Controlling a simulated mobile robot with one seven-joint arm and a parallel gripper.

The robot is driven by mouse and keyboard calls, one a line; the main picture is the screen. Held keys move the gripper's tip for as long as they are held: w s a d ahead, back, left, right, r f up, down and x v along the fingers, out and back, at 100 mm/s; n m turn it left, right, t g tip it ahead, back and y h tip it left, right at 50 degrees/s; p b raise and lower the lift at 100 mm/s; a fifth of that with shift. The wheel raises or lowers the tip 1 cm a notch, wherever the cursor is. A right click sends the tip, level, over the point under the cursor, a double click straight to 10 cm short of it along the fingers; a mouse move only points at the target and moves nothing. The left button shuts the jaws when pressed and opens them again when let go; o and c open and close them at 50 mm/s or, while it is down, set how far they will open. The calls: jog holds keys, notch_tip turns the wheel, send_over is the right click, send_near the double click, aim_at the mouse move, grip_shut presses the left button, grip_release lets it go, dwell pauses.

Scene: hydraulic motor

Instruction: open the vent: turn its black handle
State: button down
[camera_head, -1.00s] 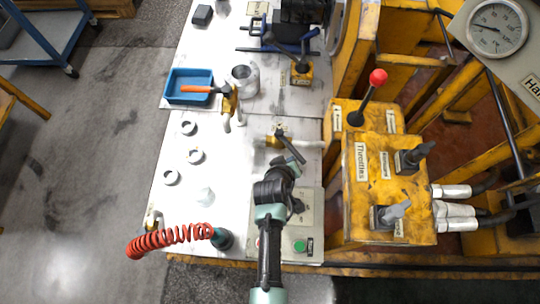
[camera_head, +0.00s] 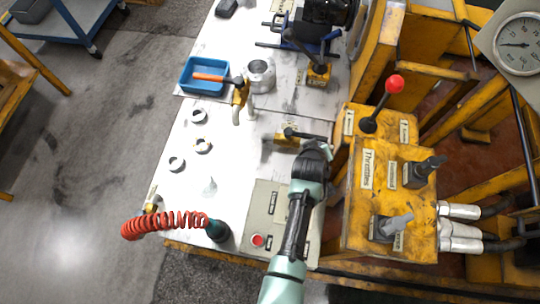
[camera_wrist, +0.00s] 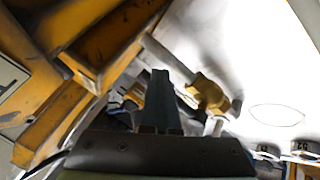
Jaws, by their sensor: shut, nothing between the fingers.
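My arm hides the fingertips in the head view, so contact is unclear.
A yellow throttle box (camera_head: 390,200) with black and grey levers stands close on the right, with a red-knobbed lever (camera_head: 395,84) behind. A control panel (camera_head: 268,215) and red coiled hose (camera_head: 165,224) are lower left. Rings and a blue tray (camera_head: 204,76) lie left.

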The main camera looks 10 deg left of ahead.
jog(key=shift+w+d+r, duration=0.15)
jog(key=shift+w, duration=0.1)
jog(key=shift+w+d+r, duration=0.1)
jog(key=shift+w+r, duration=0.1)
dwell(0.4)
jog(key=shift+r, duration=0.1)
jog(key=p+v, duration=0.1)
jog(key=v, duration=1.1)
jog(key=shift+s+a, duration=0.3)
jog(key=shift+s, duration=0.35)
